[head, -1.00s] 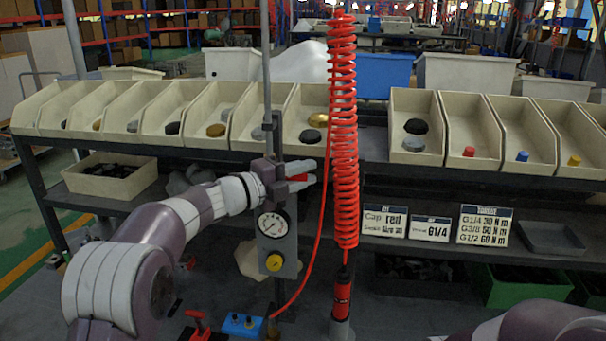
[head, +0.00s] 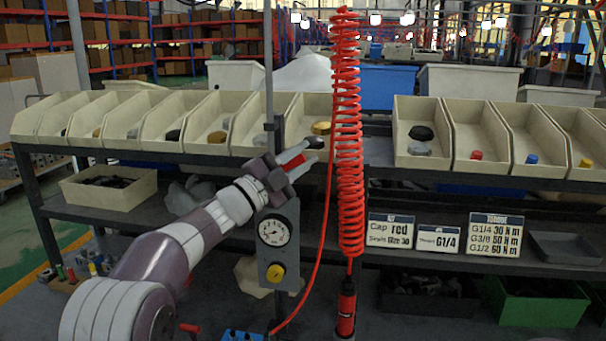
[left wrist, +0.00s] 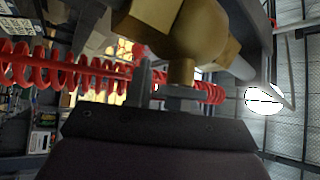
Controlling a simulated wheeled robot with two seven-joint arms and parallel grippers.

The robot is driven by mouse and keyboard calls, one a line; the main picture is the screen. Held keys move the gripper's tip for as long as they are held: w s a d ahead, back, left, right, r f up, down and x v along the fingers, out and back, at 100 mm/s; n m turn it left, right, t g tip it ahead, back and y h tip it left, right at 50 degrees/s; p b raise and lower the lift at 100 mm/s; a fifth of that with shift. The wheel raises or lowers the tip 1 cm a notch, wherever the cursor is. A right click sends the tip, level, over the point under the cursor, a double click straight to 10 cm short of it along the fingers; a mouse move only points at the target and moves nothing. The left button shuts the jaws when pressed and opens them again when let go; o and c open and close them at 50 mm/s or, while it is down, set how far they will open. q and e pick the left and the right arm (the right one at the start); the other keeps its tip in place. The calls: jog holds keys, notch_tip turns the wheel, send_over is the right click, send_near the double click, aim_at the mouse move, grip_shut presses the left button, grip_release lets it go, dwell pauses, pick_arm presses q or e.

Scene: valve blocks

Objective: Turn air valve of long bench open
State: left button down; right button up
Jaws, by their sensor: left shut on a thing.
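The air valve shows in the left wrist view as a brass body (left wrist: 190,30) at the top, close to my left gripper (left wrist: 165,90). In the head view my left gripper (head: 303,160) is above the grey gauge panel. Its fingers point right and slightly up. A red handle (head: 293,162) shows between the fingers, and the gripper is shut on it. The valve body is mostly hidden behind the gripper in the head view. The round gauge (head: 274,230) sits below, with a yellow knob (head: 275,273) under it. My right gripper is out of view.
A coiled red hose (head: 347,130) hangs just right of my left gripper, with a red tool (head: 346,309) at its lower end. Beige bins (head: 210,125) with caps line the bench behind. Label cards (head: 437,239) stand on the lower shelf at the right.

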pick_arm(q)
jog(key=shift+n+t+b, duration=0.3)
jog(key=shift+n, duration=0.2)
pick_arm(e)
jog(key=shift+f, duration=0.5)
pick_arm(q)
jog(key=shift+w+a, duration=0.1)
jog(key=c, duration=1.1)
grip_release()
jog(key=shift+o, duration=0.3)
jog(key=shift+r, duration=0.2)
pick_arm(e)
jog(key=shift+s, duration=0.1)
pick_arm(q)
jog(key=shift+s+a+f, duration=0.15)
jog(key=shift+s, duration=0.05)
pick_arm(e)
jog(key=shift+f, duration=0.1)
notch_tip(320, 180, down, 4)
jog(key=b, duration=0.4)
pick_arm(q)
jog(key=v, duration=1.2)
jog(key=shift+s, duration=0.15)
